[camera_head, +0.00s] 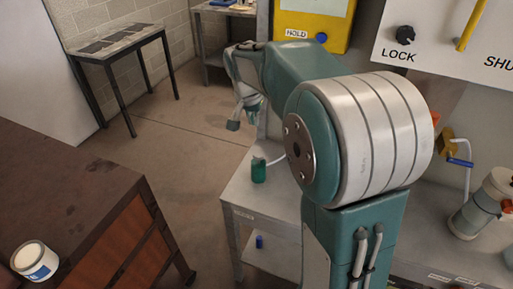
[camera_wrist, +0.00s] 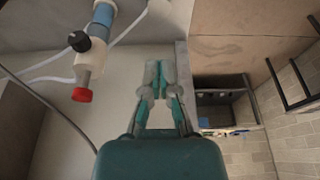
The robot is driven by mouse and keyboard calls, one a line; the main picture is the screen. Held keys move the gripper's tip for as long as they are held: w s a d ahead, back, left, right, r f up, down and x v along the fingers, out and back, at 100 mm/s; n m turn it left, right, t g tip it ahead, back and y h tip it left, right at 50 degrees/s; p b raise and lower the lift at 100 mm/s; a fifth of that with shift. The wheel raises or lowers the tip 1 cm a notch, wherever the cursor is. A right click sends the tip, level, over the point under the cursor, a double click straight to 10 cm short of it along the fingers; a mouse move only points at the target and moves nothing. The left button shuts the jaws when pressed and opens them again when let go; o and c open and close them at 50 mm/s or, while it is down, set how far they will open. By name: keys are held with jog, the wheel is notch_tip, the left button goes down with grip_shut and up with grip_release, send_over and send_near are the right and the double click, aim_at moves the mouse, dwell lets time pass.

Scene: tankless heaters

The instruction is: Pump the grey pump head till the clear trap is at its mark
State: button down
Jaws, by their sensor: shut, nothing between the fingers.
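My gripper (camera_wrist: 154,75) is shut and empty in the wrist view, its two fingertips together over a pale surface. In the head view my gripper (camera_head: 242,114) hangs beyond my forearm, apart from the bench. A small green container (camera_head: 258,172) with a pale top stands on the bench, with a white tube running right from it. I cannot tell whether its top is the grey pump head. No clear trap or mark can be made out in either view; my arm hides much of the bench.
The grey bench (camera_head: 240,192) is partly behind my arm. A white and grey canister (camera_head: 478,212) stands at right. A pipe with a black knob (camera_wrist: 79,41) and red cap (camera_wrist: 82,95) shows in the wrist view. A brown cabinet (camera_head: 80,205) carries a white tin (camera_head: 36,261). Open floor lies between.

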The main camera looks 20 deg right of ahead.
aim_at(258, 154)
jog(key=shift+w+d+f, duration=0.25)
jog(key=shift+w+d, duration=0.05)
jog(key=shift+w, duration=0.1)
jog(key=shift+f, duration=0.1)
jog(key=x, duration=1.3)
jog(key=shift+s+a+f, duration=0.1)
jog(key=shift+s+a, duration=0.25)
jog(key=shift+f, duration=0.45)
jog(key=shift+f, duration=0.1)
jog(key=shift+s+f, duration=0.1)
jog(key=shift+f, duration=1.15)
